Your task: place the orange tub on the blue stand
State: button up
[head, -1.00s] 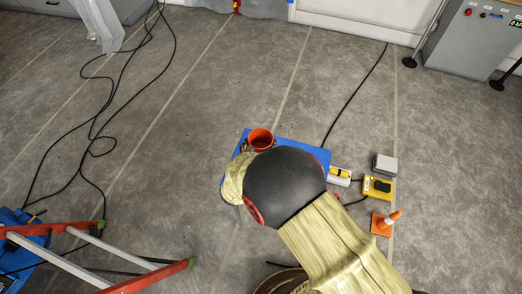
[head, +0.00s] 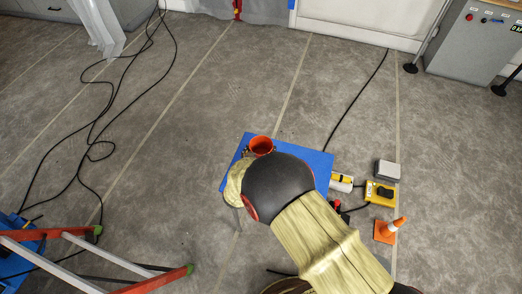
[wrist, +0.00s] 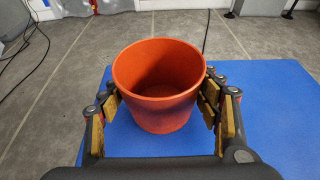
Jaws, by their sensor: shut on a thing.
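The orange tub (head: 261,146) is upright, with its open top facing up, at the far left part of the blue stand (head: 318,163) in the head view. In the wrist view the tub (wrist: 155,110) stands between the two fingers of my gripper (wrist: 161,96), which is shut on its sides. The flat top of the blue stand (wrist: 265,90) spreads under and around the tub. I cannot tell whether the tub's base touches the stand or is slightly above it. My arm hides much of the stand in the head view.
A yellow box (head: 380,193), a grey box (head: 387,170) and an orange cone (head: 390,229) are right of the stand. A ladder (head: 150,281) lies at lower left. Black cables (head: 95,130) cross the floor. The floor beyond the stand is mostly clear.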

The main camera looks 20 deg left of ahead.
jog(key=o, duration=1.2)
jog(key=shift+f, duration=0.1)
jog(key=shift+c, duration=0.2)
jog(key=shift+r, duration=0.25)
jog(key=p+v, duration=0.5)
jog(key=v, duration=0.7)
jog(key=shift+f, duration=0.1)
